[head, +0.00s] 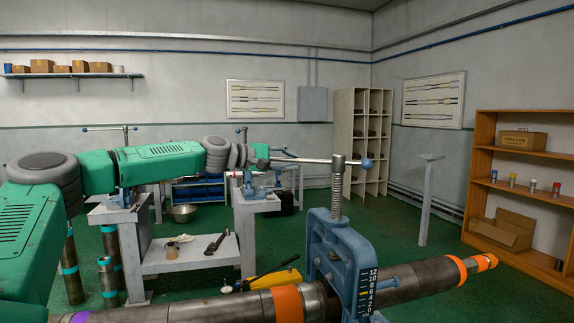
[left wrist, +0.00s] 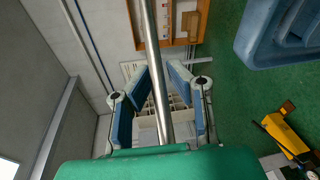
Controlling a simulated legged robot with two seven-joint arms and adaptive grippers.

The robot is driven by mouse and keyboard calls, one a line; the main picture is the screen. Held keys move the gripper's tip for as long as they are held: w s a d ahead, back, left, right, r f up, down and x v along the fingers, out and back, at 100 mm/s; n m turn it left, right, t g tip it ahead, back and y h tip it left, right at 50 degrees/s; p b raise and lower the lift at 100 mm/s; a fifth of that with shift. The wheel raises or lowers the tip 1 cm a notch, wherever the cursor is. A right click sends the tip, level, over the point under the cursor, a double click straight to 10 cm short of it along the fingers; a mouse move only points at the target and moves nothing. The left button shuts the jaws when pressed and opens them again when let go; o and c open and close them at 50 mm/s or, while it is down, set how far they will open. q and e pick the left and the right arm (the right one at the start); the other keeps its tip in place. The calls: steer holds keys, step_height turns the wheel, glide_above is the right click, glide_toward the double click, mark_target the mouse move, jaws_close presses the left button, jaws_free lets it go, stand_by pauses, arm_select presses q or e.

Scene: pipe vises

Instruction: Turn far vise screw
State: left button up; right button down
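A blue vise (head: 345,255) stands in front at the right, clamped over a grey-brown pipe (head: 415,281) with orange bands. Its upright vise screw (head: 338,190) has a spring-like thread and a steel crossbar handle (head: 305,160) with a blue ball at the right end. My left gripper (head: 262,157) is at the handle's left end. In the left wrist view the handle (left wrist: 156,70) runs between the gripper's inward-angled fingers (left wrist: 159,75); whether they press on it is unclear. My right gripper is not in view.
More vises (head: 255,182) stand on grey benches behind. A yellow tool (head: 275,281) with a black lever lies left of the front vise. A grey post (head: 428,200) and an orange shelf (head: 530,150) stand at the right. Green floor lies open between.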

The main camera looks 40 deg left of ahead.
arm_select(q)
steer(key=shift+o, duration=0.7)
steer(key=shift+d+r, duration=0.25)
steer(key=shift+d, duration=0.1)
steer(key=shift+s+a, duration=0.35)
steer(key=shift+a, duration=0.15)
steer(key=v, duration=0.4)
steer(key=shift+w+a, duration=0.15)
steer(key=shift+a, duration=0.05)
glide_toward(274, 158)
steer(key=shift+w+d, duration=0.65)
steer(key=shift+d, duration=1.35)
steer(key=shift+r, duration=0.15)
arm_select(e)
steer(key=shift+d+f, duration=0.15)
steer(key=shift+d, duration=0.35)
arm_select(q)
steer(key=shift+a, duration=0.1)
